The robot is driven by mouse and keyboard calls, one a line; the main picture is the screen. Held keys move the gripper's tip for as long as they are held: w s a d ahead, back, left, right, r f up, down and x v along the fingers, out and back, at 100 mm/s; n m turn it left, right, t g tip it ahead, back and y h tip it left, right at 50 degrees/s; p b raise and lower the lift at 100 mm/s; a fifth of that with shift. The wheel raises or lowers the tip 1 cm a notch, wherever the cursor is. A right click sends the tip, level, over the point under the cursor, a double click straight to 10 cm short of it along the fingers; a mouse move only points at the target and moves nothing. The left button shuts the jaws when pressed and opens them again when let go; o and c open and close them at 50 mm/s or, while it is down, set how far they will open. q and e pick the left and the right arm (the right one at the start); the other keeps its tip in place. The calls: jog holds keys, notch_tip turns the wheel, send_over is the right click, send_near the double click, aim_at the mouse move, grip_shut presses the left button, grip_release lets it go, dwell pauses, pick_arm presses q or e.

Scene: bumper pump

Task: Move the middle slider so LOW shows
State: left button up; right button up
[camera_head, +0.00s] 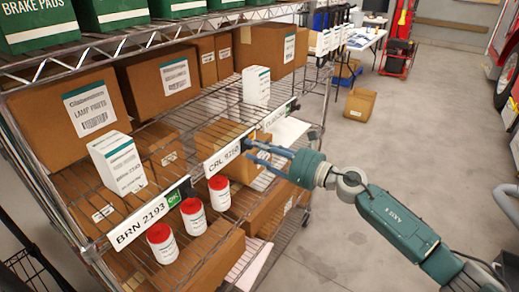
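The middle label holder (222,161) reads "CRL 9260" on the front edge of the wire shelf. The slider at its right end is largely hidden behind my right gripper, so its wording cannot be read. My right gripper (251,150) reaches in from the right, with its fingertips at that end of the holder. Its two fingers look apart, with a gap between them; contact with the slider cannot be told. The near holder (141,224) reads "BRN 2193" and has a green "OK" slider (173,199). A third holder (277,117) is farther along the edge. My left gripper is not in view.
Red-capped white bottles (194,217) stand just below the shelf edge. White boxes (119,163) and brown cartons (92,108) fill the rack. Open floor (400,150) lies to the right, with a carton (359,104) on it farther back.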

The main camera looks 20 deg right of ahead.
jog(key=shift+s+a+r, duration=0.15)
jog(key=shift+a+r, duration=0.05)
jog(key=shift+a, duration=0.15)
jog(key=shift+d+f, duration=0.1)
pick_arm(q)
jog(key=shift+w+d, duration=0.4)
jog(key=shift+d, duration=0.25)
pick_arm(e)
jog(key=v, duration=1.2)
jog(key=shift+a, duration=0.3)
jog(key=shift+d, duration=0.1)
